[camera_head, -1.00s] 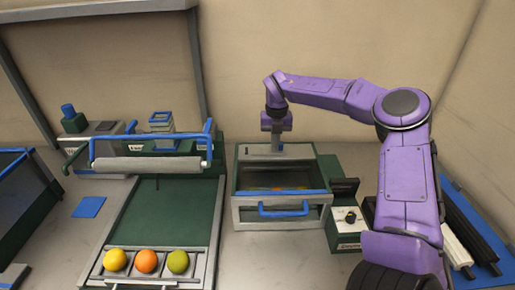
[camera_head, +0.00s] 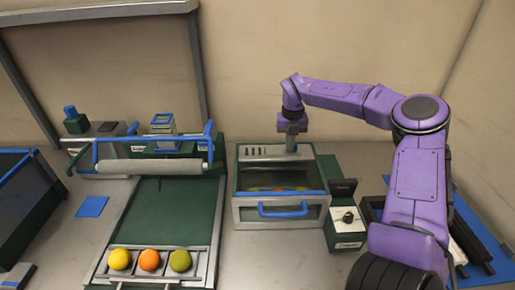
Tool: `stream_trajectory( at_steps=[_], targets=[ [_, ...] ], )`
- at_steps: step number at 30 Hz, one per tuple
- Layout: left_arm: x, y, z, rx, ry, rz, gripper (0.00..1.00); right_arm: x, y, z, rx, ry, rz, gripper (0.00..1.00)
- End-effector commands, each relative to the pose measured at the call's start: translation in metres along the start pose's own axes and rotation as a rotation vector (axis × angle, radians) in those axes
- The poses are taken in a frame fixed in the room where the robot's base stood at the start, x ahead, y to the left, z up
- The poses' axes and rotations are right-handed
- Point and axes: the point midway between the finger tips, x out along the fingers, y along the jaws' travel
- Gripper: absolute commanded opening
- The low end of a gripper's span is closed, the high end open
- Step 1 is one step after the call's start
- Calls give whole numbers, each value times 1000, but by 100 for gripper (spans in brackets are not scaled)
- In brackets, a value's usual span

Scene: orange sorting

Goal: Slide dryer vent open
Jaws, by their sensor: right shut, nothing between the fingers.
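The dryer (camera_head: 238,212) is a green and grey box with a blue front handle (camera_head: 283,210) and a window on top. Orange and green shapes show dimly through the window. The vent (camera_head: 262,151) is on the grey strip at the dryer's top back, and several dark slots show at its left part. My right gripper (camera_head: 291,152) is shut and empty, its tip at the strip just right of the slots. I cannot tell whether it touches the slider. My left gripper is not in view.
A small green box with a dark knob (camera_head: 348,217) stands right of the dryer. A green tray (camera_head: 172,215) with yellow, orange and green fruit (camera_head: 150,260) at its front lies to the left, below a roller (camera_head: 150,167). A blue pad (camera_head: 92,206) lies farther left.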

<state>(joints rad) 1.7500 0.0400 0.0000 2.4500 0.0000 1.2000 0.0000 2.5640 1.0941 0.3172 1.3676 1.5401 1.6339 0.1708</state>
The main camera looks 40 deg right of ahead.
Motion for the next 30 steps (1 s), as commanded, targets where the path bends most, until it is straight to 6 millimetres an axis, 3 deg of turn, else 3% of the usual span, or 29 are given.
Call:
stream_trajectory(
  at_steps=[22,30],
  targets=[
    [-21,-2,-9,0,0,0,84,-1,-33,0,1,0,0,0],
    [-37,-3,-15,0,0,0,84,-24,-30,0,0,-1,0,0]
  ],
)
